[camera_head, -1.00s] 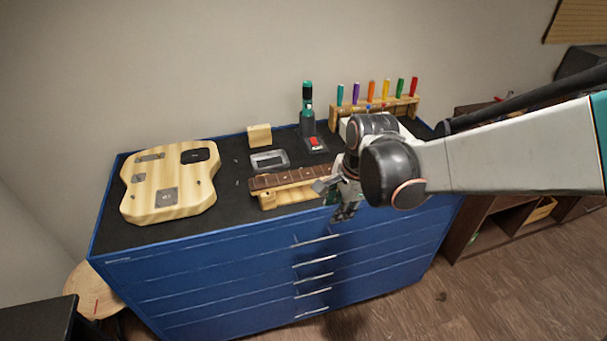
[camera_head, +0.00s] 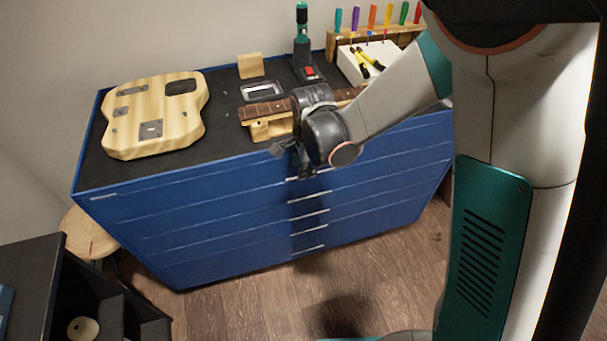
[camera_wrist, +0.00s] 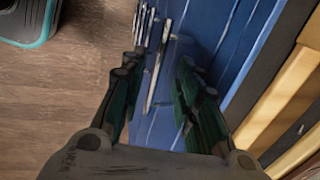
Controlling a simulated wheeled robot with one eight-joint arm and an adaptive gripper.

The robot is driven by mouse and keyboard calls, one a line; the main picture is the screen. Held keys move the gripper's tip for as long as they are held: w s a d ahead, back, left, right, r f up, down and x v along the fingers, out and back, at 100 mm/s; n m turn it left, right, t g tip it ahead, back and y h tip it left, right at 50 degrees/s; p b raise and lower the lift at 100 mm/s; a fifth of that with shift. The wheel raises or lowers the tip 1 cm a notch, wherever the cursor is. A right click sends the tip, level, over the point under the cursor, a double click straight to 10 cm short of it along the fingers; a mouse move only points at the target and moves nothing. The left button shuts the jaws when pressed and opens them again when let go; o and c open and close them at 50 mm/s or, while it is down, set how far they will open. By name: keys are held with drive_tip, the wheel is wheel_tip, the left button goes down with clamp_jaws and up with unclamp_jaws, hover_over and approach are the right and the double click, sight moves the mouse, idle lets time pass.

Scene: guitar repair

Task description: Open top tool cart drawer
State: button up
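The blue tool cart (camera_head: 200,205) stands against the wall with its drawer fronts flush. The top drawer's silver handle (camera_head: 303,178) is partly hidden by my gripper (camera_head: 298,162) in the head view. In the wrist view my gripper (camera_wrist: 160,65) is open, one dark green finger on each side. A long silver handle (camera_wrist: 157,75), apparently the top drawer's, shows in the gap between the fingers. I see no clear contact with it. Several lower handles (camera_wrist: 141,25) lie beyond it.
On the black cart top lie a guitar body (camera_head: 155,115), a guitar neck (camera_head: 265,110) close to my wrist and a screwdriver rack (camera_head: 345,38). A black shelf unit (camera_head: 30,265) and a round stool (camera_head: 85,232) stand at the left. Wooden floor (camera_head: 390,265) is free before the cart.

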drive_tip(key=shift+w+f+b, duration=0.15)
drive_tip(key=shift+f+b, duration=0.1)
drive_tip(key=shift+f, duration=0.6)
drive_tip(key=shift+w+f+b, duration=0.15)
drive_tip(key=shift+f+b, duration=0.1)
drive_tip(key=shift+f, duration=0.6)
clamp_jaws()
